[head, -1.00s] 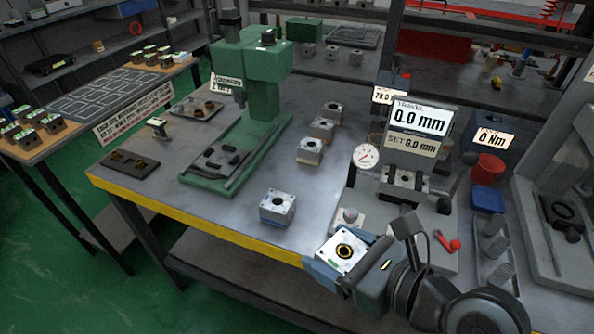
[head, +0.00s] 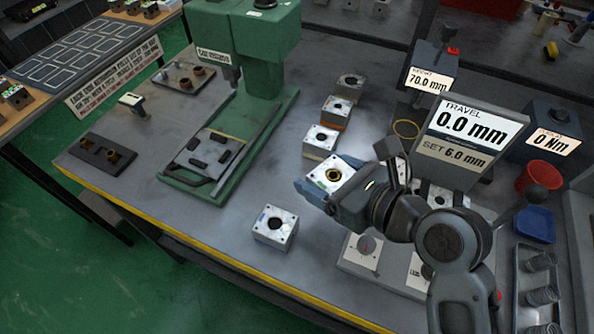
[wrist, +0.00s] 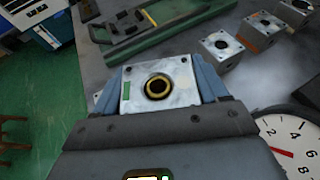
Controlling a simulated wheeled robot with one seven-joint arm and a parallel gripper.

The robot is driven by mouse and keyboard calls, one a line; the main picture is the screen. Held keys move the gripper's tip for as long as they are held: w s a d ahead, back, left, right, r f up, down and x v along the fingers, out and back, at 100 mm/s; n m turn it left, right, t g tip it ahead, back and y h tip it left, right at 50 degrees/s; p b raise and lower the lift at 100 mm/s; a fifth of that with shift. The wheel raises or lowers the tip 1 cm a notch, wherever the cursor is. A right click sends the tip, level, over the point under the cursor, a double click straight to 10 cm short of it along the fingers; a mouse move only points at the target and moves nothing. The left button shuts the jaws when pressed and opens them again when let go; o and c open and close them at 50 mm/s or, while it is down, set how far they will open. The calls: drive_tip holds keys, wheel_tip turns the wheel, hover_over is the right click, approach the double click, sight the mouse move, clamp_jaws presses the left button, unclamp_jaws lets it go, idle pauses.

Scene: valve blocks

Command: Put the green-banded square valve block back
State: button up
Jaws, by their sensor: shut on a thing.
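My gripper (head: 325,187) is shut on a square valve block (head: 339,172) with a brass-rimmed round bore. In the wrist view the held block (wrist: 173,85) sits between the two blue-grey fingers, and a green mark (wrist: 127,91) shows on its top face near the left edge. The block is held above the bench, between the row of blocks and the travel gauge. Its sides and underside are mostly hidden. Another block (head: 275,228) with a dark bore stands alone near the bench's front edge.
Several blocks stand in a row behind, the nearest (head: 321,141) close to the held one, another (head: 336,112) with an orange band. A green press (head: 245,50) stands left. The travel gauge display (head: 468,130) is right. Bench surface is free at front left. A blackboard-like panel (head: 90,55) lies on the far-left table.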

hover_over(295, 176)
drive_tip(key=s, duration=0.2)
wheel_tip(295, 176, down, 5)
drive_tip(key=shift+d+r, duration=0.1)
drive_tip(key=shift+d, duration=0.05)
drive_tip(key=shift+f+b, duration=0.5)
drive_tip(key=shift+f, duration=1.5)
drive_tip(key=shift+f, duration=0.1)
drive_tip(key=o, duration=1.3)
drive_tip(key=shift+f, duration=0.1)
drive_tip(key=shift+c, duration=0.2)
drive_tip(key=shift+s+r, duration=0.1)
drive_tip(key=shift+r, duration=0.1)
drive_tip(key=v, duration=0.7)
drive_tip(key=shift+s+d, duration=0.1)
drive_tip(key=shift+d, duration=0.1)
